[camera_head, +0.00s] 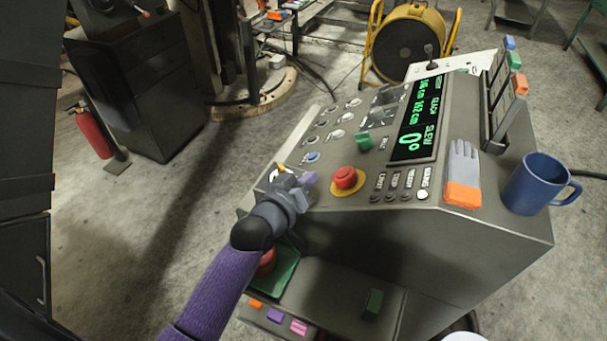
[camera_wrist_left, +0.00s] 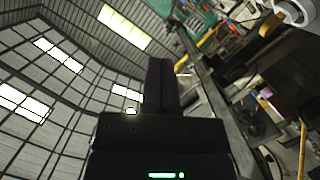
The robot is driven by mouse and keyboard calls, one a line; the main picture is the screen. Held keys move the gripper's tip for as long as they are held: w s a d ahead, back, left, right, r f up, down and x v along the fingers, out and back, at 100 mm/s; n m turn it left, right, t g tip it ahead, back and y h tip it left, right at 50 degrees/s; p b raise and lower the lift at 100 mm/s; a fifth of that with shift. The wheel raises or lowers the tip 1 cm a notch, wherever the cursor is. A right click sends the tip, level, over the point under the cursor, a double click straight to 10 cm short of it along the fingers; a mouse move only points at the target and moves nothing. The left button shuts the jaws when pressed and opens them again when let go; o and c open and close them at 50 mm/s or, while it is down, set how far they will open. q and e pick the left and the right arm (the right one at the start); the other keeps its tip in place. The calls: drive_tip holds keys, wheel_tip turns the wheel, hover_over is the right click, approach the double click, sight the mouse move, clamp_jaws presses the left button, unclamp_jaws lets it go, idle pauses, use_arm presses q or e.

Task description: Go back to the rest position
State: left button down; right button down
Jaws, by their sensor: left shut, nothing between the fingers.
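My left arm comes in from the lower left in a purple sleeve. Its grey gripper (camera_head: 297,182) is over the left front edge of the control console (camera_head: 400,225), close to the keys and the red mushroom button. I cannot tell whether it touches the panel. In the left wrist view the dark fingers (camera_wrist_left: 160,85) are together with nothing between them, against the hall's roof and windows. My right gripper is not in view.
On the console are a red button (camera_head: 345,178), a green-lit display (camera_head: 418,118), a grey-orange glove (camera_head: 462,175) and a blue mug (camera_head: 537,183). A lower shelf (camera_head: 340,290) juts out below. Bare floor (camera_head: 185,205) lies left, with a red extinguisher (camera_head: 92,132) beyond.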

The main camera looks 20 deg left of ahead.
use_arm(q)
drive_tip(key=shift+s+a+r, duration=0.1)
drive_tip(key=shift+s+r, duration=0.05)
drive_tip(key=shift+s, duration=0.4)
